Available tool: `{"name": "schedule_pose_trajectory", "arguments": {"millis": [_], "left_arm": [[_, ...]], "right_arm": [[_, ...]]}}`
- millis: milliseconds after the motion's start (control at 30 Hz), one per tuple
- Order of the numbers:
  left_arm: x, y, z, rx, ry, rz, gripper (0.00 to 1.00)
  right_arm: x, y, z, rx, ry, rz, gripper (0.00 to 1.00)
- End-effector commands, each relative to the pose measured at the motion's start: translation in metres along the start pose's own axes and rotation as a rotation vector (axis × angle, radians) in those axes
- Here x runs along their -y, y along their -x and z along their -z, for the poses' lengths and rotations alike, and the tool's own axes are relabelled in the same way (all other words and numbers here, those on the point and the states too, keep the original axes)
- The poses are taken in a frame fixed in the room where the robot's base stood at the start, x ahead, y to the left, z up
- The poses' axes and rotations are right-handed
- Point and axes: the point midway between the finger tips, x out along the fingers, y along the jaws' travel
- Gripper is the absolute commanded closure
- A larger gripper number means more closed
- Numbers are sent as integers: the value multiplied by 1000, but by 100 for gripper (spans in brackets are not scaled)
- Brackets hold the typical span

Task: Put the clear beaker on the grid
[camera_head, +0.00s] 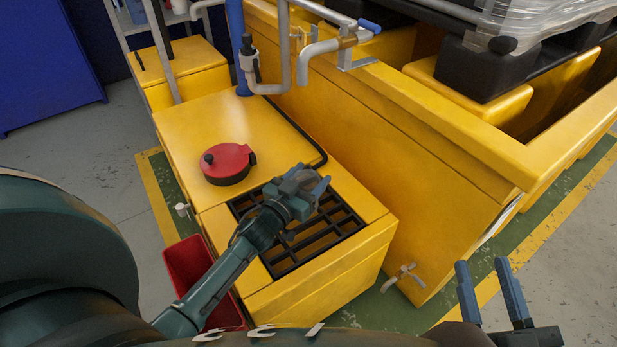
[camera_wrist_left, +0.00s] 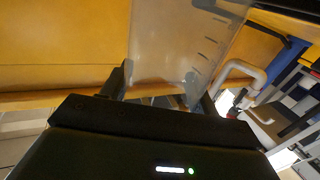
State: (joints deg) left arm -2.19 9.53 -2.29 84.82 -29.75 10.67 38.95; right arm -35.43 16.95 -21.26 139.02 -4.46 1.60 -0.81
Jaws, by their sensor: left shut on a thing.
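The clear beaker (camera_wrist_left: 185,45), with dark graduation marks on its side, fills the upper middle of the left wrist view. My left gripper (camera_wrist_left: 160,92) is shut on it, with one finger on each side. In the head view my left gripper (camera_head: 310,177) is over the dark grid (camera_head: 318,244) set in the top of the yellow box. The beaker cannot be clearly made out there, so its gap to the grid cannot be told. My right gripper (camera_head: 484,268) is open and empty at the lower right, away from the grid.
A red round lid with a black knob (camera_head: 228,164) sits on the yellow top beside the grid. A red bin (camera_head: 190,262) stands on the floor at the left. Grey pipes (camera_head: 283,50) and a high yellow tank wall (camera_head: 415,150) rise behind. A tap (camera_head: 402,274) sticks out low.

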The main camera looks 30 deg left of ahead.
Motion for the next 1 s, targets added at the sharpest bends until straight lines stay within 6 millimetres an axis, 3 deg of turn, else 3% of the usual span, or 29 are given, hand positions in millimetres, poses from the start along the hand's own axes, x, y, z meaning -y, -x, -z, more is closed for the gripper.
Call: {"name": "schedule_pose_trajectory", "arguments": {"millis": [33,467,500,800,1000], "left_arm": [[2,3,-12,21,-5,5,66],[2,5,-18,29,-11,7,66],[2,5,-18,29,-11,8,37],[3,5,-19,29,-14,8,14],[4,5,-19,30,-15,9,14]], "right_arm": [[0,0,-2,-1,0,0,64],[0,1,-3,-5,1,-1,64],[0,1,-3,-5,1,-1,64],[0,1,-3,-5,1,-1,64],[0,1,-3,-4,1,-1,64]]}}
